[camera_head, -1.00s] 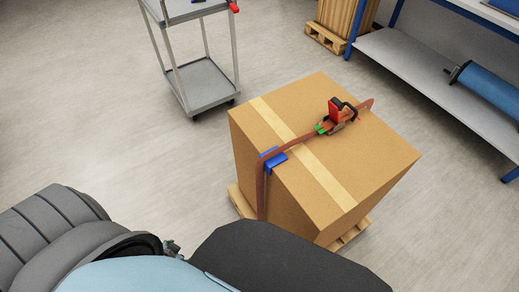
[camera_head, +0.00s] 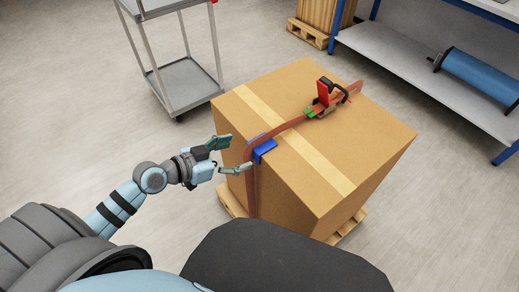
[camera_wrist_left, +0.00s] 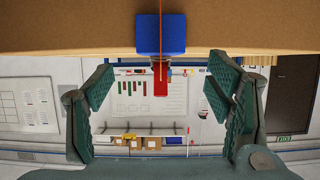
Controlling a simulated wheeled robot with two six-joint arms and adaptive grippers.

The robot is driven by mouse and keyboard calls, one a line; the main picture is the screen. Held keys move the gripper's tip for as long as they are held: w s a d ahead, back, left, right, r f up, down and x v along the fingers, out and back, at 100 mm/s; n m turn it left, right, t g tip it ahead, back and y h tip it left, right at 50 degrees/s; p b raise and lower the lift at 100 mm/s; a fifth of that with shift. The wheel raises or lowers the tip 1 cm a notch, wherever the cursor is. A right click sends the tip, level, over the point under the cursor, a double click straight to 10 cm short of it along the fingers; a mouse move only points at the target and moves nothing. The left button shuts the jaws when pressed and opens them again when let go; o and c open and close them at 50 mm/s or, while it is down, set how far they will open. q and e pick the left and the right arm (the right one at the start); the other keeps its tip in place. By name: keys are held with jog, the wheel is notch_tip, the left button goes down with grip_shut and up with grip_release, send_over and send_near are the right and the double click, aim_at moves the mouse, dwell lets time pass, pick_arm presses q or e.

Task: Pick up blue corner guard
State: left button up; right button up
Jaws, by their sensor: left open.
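The blue corner guard (camera_head: 264,150) sits on the left top edge of a large cardboard box (camera_head: 330,160), under a brown strap (camera_head: 290,124). In the left wrist view the guard (camera_wrist_left: 161,35) shows at the top middle, on the box's edge. My left gripper (camera_head: 222,157) is open and empty, just left of the guard, its fingertips pointing at it. In the left wrist view its two green fingers (camera_wrist_left: 163,95) are spread, one each side of the guard's line, with the guard beyond them. My right gripper is not in view.
A red-handled ratchet buckle (camera_head: 326,92) is on the strap on the box top. The box stands on a wooden pallet (camera_head: 345,228). A grey cart (camera_head: 183,84) is behind left. A shelf (camera_head: 400,62) with a blue roller (camera_head: 483,74) is at right.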

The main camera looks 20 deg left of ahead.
aim_at(252, 149)
pick_arm(q)
jog(key=b+x, duration=0.1)
jog(key=x, duration=0.4)
jog(key=shift+s, duration=0.15)
jog(key=c, duration=1.1)
